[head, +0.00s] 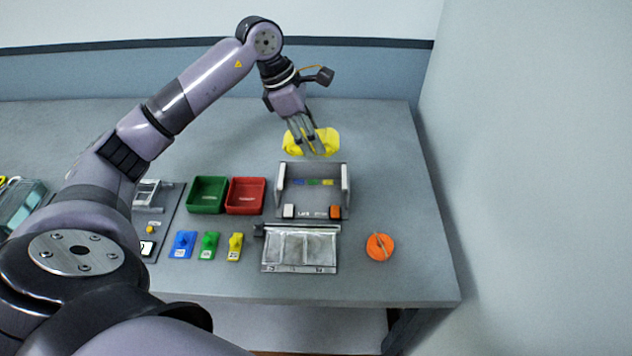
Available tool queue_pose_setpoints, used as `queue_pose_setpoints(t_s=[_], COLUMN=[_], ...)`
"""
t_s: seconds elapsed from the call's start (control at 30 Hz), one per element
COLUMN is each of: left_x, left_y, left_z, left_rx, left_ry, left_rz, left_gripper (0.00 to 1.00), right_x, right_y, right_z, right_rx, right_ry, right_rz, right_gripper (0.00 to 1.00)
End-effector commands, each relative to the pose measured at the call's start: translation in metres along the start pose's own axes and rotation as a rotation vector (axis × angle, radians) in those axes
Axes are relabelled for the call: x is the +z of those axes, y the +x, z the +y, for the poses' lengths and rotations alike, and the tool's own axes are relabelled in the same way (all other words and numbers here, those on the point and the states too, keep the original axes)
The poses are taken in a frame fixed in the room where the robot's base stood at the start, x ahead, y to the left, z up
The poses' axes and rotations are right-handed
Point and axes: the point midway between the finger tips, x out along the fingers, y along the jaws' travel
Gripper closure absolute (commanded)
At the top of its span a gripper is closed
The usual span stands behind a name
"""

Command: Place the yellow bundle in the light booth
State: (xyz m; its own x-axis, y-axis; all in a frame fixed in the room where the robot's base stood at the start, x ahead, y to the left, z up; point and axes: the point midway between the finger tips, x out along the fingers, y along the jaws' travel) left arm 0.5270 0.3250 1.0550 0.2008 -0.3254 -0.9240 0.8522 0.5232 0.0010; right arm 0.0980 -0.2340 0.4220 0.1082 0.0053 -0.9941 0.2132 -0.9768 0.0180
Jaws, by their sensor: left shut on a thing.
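The yellow bundle (327,141) is at the back right of the grey table in the head view. My left gripper (310,146) is shut on it, its fingers pointing down in front of and over the bundle. Part of the bundle is hidden behind the fingers. I cannot tell whether it touches the table. A grey frame-like fixture with two upright sides (346,190), which may be the light booth, stands just in front of the bundle. It has small coloured marks inside and a white and an orange block at its front. My right gripper is not in view.
A green bin (207,181) and a red bin (262,182) stand left of the fixture. Blue (182,245), green (208,246) and yellow (235,247) tagged pieces lie in front. A metal tray (267,262) and an orange round object (379,247) are nearer. A wall bounds the right.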

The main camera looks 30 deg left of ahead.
Motion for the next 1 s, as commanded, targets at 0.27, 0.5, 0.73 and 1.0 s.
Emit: queue_pose_setpoints(t_s=[0.27,0.5,0.73,1.0], left_x=[-0.029,-0.042,-0.05,-0.059], left_y=[0.069,0.102,0.121,0.145], left_z=[-0.002,-0.001,-0.001,0.0], left_rx=[-0.007,-0.002,-0.003,-0.001], left_ry=[-0.003,0.0,-0.002,0.0], left_rz=[0.002,-0.001,0.001,-0.001], left_gripper=[0.87,0.87,0.87,0.87], right_x=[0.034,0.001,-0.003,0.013], right_y=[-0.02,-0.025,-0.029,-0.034], right_z=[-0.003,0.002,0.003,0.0], right_rx=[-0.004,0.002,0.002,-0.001], right_ry=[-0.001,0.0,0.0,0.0], right_rz=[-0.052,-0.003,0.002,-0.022], right_gripper=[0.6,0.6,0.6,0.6])
